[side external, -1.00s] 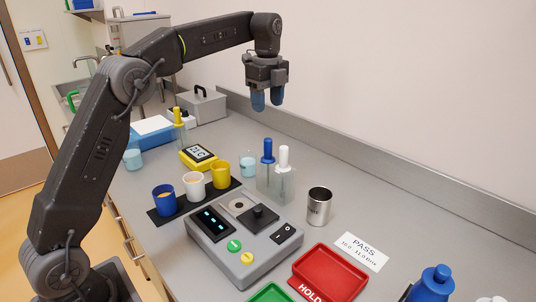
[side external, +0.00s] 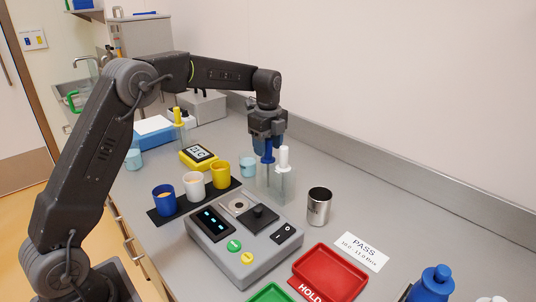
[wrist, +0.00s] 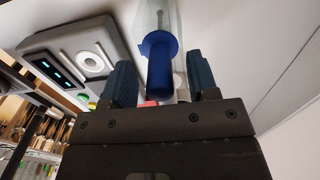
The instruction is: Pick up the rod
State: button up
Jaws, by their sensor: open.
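A blue-handled rod (side external: 268,153) stands upright in a clear holder (side external: 284,188), beside a white-handled rod (side external: 283,158). A yellow-handled rod (side external: 178,117) stands farther back, left. The clear holder (wrist: 153,14) also shows there. I cannot tell how far down the fingers reach along the handle.
A grey machine (side external: 243,238) with a display stands in front of the holder. Blue, white and yellow cups stand on a black mat (side external: 158,213) to the left. A metal cup (side external: 319,207) is to the right, with a red tray (side external: 330,272) in front. The wall is behind.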

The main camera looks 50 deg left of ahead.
jog(key=shift+f, duration=0.55)
jog(key=c, duration=0.9)
jog(key=shift+r, duration=0.15)
notch_tip(320, 180, up, 18)
jog(key=shift+f, duration=0.15)
